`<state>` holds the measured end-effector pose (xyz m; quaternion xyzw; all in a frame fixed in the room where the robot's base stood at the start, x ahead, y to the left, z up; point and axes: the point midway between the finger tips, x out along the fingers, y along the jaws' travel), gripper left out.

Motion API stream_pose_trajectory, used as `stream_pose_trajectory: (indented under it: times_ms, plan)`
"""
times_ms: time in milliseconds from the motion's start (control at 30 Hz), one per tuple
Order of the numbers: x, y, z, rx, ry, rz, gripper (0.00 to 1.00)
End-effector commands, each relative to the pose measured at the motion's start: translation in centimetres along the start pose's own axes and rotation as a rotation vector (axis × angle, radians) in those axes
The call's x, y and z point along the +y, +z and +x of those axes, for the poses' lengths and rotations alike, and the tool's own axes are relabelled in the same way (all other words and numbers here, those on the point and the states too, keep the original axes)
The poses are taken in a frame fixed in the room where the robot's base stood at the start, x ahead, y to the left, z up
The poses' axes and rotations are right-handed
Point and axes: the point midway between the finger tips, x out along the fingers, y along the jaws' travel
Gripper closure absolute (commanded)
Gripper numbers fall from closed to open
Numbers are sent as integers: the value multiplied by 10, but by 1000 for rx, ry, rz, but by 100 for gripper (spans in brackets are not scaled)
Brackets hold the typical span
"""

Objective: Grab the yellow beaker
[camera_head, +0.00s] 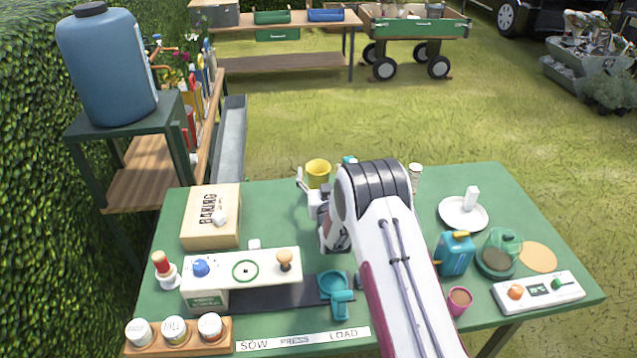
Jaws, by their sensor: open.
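The yellow beaker (318,173) stands upright at the back edge of the green table, with its open rim showing. My gripper (305,184) is close to it, at its front left in the picture. A pale finger shows just left of the beaker; the other finger is hard to make out. The gripper is open and appears empty. Whether it touches the beaker cannot be told. My arm reaches in from the front and covers the table right of the beaker. The beaker's lower part is partly hidden by the gripper.
The green table (450,190) holds a baking box (200,228), a press station (265,268), a teal scoop (336,284), a white plate (447,220), a teal can (455,257), a pink cup (459,302) and a control panel (530,297). A small teal item (349,160) sits right of the beaker.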

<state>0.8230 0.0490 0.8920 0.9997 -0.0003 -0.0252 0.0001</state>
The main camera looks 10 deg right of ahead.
Motion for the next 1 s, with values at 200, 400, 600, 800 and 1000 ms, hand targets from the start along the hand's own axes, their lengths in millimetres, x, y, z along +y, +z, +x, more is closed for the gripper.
stream_pose_trajectory:
  times_ms: [200,400,600,800,1000]
  plan:
    - [-1,1,17,1,0,1,29]
    - [-1,0,26,1,0,1,29]
    - [-1,1,27,0,-1,0,29]
    - [-1,1,27,0,-1,0,29]
    - [-1,1,27,0,-1,0,37]
